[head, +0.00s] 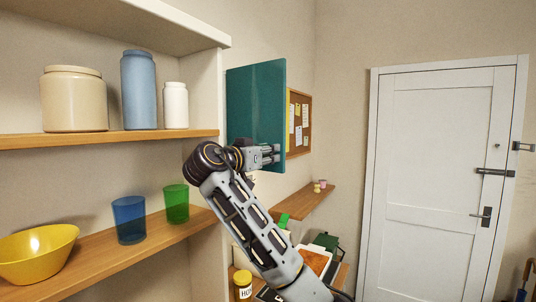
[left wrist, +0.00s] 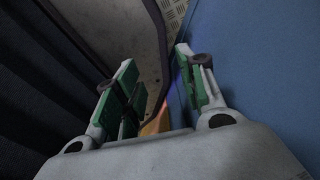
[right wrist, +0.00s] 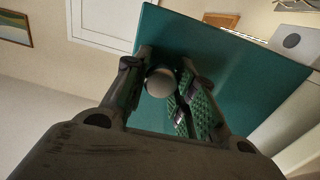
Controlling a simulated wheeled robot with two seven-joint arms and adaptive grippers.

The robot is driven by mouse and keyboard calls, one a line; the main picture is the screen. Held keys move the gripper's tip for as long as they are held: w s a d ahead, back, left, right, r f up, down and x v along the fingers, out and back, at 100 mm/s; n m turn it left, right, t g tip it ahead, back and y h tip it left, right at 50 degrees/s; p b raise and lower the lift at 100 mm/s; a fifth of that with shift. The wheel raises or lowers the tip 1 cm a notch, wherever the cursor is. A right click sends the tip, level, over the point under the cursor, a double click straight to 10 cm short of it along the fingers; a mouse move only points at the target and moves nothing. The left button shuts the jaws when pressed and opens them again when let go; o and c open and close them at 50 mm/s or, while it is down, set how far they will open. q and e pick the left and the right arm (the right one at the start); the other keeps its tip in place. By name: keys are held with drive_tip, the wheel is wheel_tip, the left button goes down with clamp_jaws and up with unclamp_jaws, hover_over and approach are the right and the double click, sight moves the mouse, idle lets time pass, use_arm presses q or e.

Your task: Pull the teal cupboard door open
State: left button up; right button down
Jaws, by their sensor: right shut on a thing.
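The teal cupboard door (head: 256,103) is a flat panel right of the open shelves in the head view; it also fills much of the right wrist view (right wrist: 240,72). My right gripper (head: 273,154) is at its lower right part. In the right wrist view, the fingers of this gripper (right wrist: 160,90) are shut on a round pale knob (right wrist: 160,82) on the door's face. The cupboard's inside is hidden. My left gripper (left wrist: 157,60) shows only in the left wrist view, with its fingers apart and nothing clear between them.
Shelves at left hold a beige jar (head: 74,100), blue jar (head: 139,90), white jar (head: 176,106), blue cup (head: 129,220), green cup (head: 176,204) and yellow bowl (head: 38,255). A cork board (head: 299,124) hangs behind the door. A white room door (head: 436,165) stands at right.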

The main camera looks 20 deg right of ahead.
drive_tip(key=shift+s+a, duration=0.15)
drive_tip(key=shift+a, duration=0.1)
idle(0.3)
drive_tip(key=c, duration=1.2)
unclamp_jaws()
drive_tip(key=shift+o, duration=0.2)
drive_tip(key=v, duration=1.2)
drive_tip(key=shift+a, duration=0.15)
